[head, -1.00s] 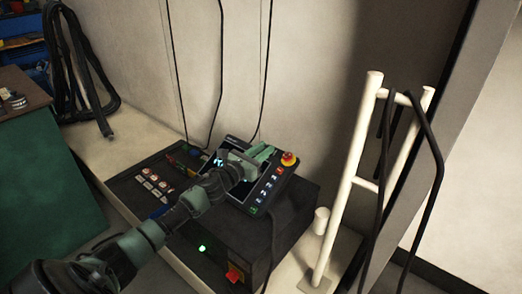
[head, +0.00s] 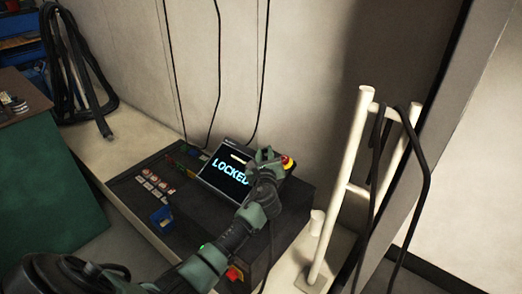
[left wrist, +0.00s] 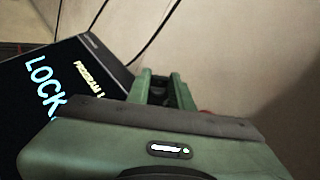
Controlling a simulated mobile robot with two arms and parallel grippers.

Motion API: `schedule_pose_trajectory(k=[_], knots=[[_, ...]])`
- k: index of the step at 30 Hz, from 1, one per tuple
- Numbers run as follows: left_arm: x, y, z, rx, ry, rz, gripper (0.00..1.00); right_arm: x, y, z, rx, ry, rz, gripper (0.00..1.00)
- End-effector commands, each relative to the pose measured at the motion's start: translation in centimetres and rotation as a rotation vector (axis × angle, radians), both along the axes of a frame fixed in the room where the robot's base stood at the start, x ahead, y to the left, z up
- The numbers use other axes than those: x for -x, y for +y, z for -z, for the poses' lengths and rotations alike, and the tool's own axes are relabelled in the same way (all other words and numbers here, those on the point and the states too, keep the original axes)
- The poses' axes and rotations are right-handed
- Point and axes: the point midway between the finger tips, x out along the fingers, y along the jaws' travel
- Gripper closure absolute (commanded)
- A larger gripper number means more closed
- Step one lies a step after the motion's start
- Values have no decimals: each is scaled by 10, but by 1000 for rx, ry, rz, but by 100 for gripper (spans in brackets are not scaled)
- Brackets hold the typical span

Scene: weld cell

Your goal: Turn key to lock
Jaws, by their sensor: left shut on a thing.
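The teach pendant (head: 222,174) sits tilted on top of the dark cabinet, its screen showing "LOCKED" in large blue letters. The screen also shows at the left of the left wrist view (left wrist: 60,85). My left gripper (head: 265,155) is at the pendant's upper right, beside the red-topped emergency stop (head: 288,163). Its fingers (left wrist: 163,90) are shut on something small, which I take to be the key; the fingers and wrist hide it. My left arm covers the pendant's right-hand buttons. My right gripper is not in view.
The dark cabinet (head: 190,225) carries a panel of buttons (head: 153,187) and a blue part (head: 162,219). A cream pipe rack (head: 340,190) with hanging black cables stands close on the right. Cables hang along the wall behind the pendant.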

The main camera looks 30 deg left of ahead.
Motion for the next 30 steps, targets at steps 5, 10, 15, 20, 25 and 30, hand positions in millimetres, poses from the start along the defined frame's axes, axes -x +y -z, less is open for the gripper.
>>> schedule_pose_trajectory(k=[5, 10, 15, 20, 25, 30], knots=[[-4, -3, -6, 79, 4, -151, 100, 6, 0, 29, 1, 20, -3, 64], [-6, -4, -7, 149, 9, -295, 100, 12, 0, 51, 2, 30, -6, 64], [-8, -5, -7, 219, 14, -433, 100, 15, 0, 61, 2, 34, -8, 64], [-10, -5, -7, 275, 18, -546, 100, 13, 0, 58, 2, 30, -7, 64], [-11, -5, -7, 322, 22, -641, 100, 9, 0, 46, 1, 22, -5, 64], [-12, -5, -8, 353, 24, -703, 100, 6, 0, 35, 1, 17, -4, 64]])
